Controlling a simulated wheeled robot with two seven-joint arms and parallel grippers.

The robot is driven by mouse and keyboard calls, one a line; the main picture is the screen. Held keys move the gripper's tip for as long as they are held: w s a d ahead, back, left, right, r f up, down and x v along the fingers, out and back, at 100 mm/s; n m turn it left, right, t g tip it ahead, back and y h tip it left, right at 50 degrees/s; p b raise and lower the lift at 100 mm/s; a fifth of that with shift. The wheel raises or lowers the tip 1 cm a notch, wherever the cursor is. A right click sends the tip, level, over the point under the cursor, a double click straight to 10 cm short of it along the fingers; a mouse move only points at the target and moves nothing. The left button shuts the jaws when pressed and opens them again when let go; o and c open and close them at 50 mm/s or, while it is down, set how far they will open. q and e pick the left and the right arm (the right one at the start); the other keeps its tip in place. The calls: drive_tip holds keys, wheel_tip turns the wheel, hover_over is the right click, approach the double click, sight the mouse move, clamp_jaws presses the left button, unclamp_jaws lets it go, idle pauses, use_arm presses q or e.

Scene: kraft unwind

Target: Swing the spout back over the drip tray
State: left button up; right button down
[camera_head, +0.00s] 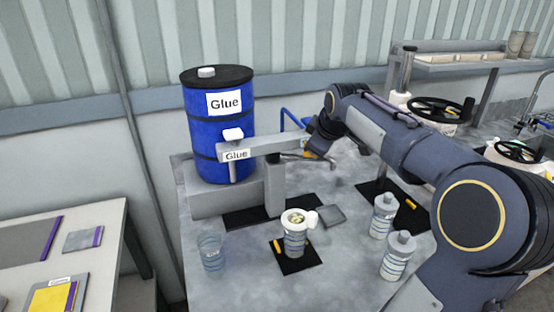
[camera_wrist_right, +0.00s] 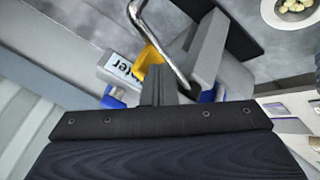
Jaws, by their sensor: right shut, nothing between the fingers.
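A thin curved metal spout (camera_wrist_right: 150,38) shows in the wrist view, next to a yellow piece (camera_wrist_right: 148,60) and a label reading "Water" (camera_wrist_right: 120,72). In the head view the metal spout (camera_head: 298,156) is small and partly hidden behind my right gripper (camera_head: 311,151). In the wrist view my right gripper (camera_wrist_right: 158,85) is shut and empty, with its fingers close to the yellow piece; I cannot tell if they touch. A flat black tray (camera_head: 248,217) lies on the bench below and left of the spout. My left gripper is not in view.
A jar (camera_head: 295,242) stands on a black mat (camera_head: 298,264). A clear cup (camera_head: 211,262) and two bottles (camera_head: 397,262) stand nearby. A grey square plate (camera_head: 332,215) lies mid-bench.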

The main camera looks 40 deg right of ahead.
drive_tip(key=shift+w+d, duration=0.2)
drive_tip(key=shift+d, duration=0.15)
drive_tip(key=shift+d+r, duration=0.15)
drive_tip(key=shift+r, duration=0.05)
idle(0.4)
